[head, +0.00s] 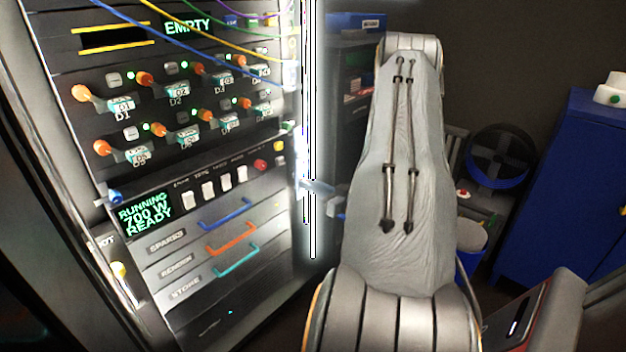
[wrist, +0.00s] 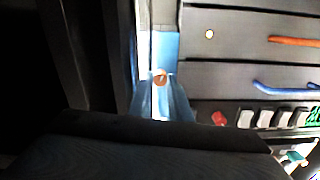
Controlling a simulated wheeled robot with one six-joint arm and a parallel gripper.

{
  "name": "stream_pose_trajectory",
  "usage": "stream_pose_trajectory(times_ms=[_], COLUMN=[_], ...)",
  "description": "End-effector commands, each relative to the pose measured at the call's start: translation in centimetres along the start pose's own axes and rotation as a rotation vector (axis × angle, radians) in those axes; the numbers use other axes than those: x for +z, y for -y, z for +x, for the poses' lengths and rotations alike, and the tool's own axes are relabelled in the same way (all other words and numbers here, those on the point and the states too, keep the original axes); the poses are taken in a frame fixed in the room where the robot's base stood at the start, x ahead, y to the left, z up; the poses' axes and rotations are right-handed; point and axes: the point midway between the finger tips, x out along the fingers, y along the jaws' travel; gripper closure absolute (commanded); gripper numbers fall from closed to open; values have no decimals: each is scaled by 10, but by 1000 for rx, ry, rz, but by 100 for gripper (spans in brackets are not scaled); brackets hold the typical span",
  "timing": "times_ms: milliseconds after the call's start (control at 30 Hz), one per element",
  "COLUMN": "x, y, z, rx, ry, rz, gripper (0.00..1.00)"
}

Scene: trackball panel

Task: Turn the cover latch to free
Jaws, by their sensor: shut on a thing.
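The cover latch (head: 318,187) shows as a pale blue lever at the right edge of the rack, beside a bright upright cover edge (head: 309,130). In the wrist view the latch (wrist: 172,98) is a blue, glossy piece with a small orange-brown spot near its top. My gripper (wrist: 165,124) is a dark shape across the bottom of the wrist view, shut on the latch's near end. Its fingertips are hard to make out there. In the head view the gripper is mostly hidden by my arm. The latch's exact angle is unclear.
The rack has rows of orange-knobbed levers (head: 82,93), a green display (head: 146,214), white switches (head: 206,192) and a red button (head: 261,165). Drawers with blue (head: 225,212), orange and teal handles lie below. Cables hang across its top. A blue cabinet (head: 560,190) stands right.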

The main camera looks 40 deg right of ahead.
Motion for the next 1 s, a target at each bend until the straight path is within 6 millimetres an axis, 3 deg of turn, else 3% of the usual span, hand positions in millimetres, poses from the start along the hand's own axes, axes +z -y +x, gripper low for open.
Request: stream_pose_trajectory(times_ms=[1000], x=[-1], y=[-2], z=[0], rx=[1], ry=[-2], rz=[940], gripper=[100])
